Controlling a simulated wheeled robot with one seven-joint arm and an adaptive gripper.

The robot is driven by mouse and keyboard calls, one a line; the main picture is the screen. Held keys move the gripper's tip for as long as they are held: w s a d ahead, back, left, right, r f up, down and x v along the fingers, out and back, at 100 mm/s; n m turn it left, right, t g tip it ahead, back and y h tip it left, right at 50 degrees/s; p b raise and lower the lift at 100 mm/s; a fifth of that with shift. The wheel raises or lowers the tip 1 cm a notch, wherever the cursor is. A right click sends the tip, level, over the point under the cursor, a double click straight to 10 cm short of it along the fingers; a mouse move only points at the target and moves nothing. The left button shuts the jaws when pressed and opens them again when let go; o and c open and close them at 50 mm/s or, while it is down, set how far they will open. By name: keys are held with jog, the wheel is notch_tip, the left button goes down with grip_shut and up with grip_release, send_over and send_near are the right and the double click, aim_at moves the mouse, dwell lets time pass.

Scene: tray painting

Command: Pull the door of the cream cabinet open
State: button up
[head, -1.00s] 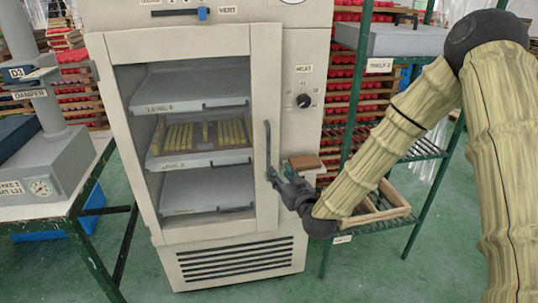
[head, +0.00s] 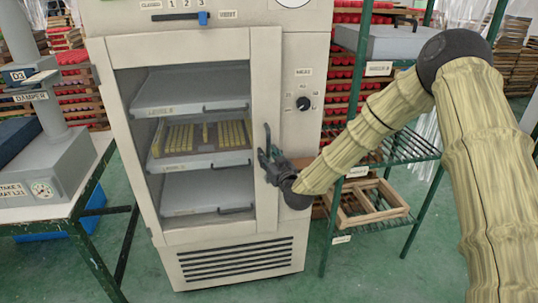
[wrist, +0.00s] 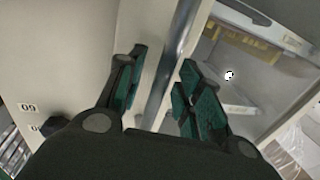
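The cream cabinet (head: 215,255) stands in the middle of the head view, with its framed glass door (head: 265,70) shut. A dark vertical handle (head: 267,133) is on the door's right side. My gripper (head: 267,158) is at the lower part of this handle. In the wrist view my gripper (wrist: 160,85) is open, with one green-padded finger on each side of the grey handle bar (wrist: 181,38). Gaps show between pads and bar, so the fingers do not look closed on it. Whether the bar is fully between the pads in depth is hard to tell.
Shelves with trays (head: 190,92) show behind the glass. A green rack (head: 345,120) with a wooden frame (head: 370,222) stands close on the right, under my arm. A table (head: 75,190) with grey equipment stands on the left. Green floor in front of the cabinet is clear.

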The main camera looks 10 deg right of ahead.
jog(key=shift+w, duration=0.15)
grip_shut()
